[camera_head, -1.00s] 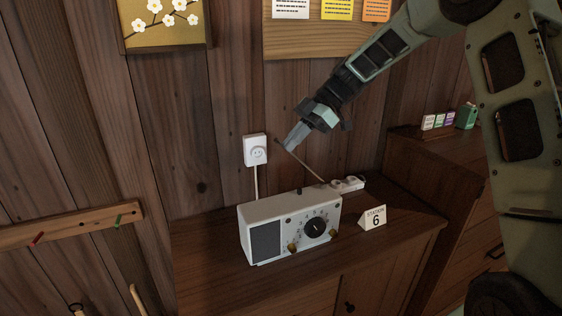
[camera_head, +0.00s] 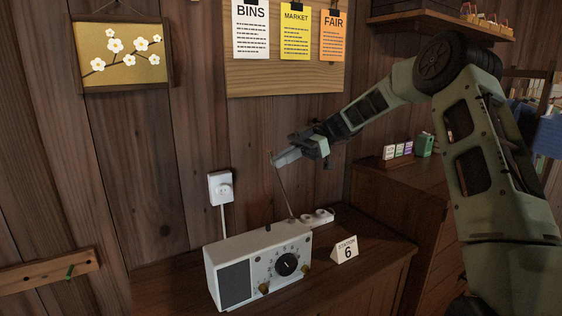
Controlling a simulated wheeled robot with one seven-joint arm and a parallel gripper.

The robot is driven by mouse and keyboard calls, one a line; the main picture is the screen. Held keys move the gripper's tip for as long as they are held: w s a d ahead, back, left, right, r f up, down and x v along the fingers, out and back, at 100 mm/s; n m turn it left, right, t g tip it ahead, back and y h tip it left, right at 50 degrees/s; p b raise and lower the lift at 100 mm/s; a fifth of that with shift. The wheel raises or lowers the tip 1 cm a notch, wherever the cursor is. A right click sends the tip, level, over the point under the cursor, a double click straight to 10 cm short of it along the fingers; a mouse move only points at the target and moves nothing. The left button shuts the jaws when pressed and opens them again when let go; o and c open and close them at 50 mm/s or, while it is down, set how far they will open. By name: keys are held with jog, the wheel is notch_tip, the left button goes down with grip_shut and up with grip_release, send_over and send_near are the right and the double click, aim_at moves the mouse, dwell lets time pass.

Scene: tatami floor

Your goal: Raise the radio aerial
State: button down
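The white radio (camera_head: 258,262) stands on the wooden cabinet, with a grey speaker grille at its left and a black dial (camera_head: 287,264) at its right. Its thin dark aerial (camera_head: 284,195) rises from the back right of the top, near upright with a lean to the left. My gripper (camera_head: 276,160) is at the aerial's upper end, above the radio. Its fingers look closed together on the rod there, and the aerial's tip shows just past the fingertips. The fine contact is small in this view.
A white wall socket (camera_head: 221,188) with a cord is behind the radio. A white power strip (camera_head: 318,217) and a "Station 6" card (camera_head: 345,250) are at its right on the cabinet (camera_head: 372,262). A notice board (camera_head: 285,78) hangs above my gripper.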

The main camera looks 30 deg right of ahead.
jog(key=c, duration=1.6)
grip_release()
jog(key=v, duration=1.7)
jog(key=shift+d, duration=0.2)
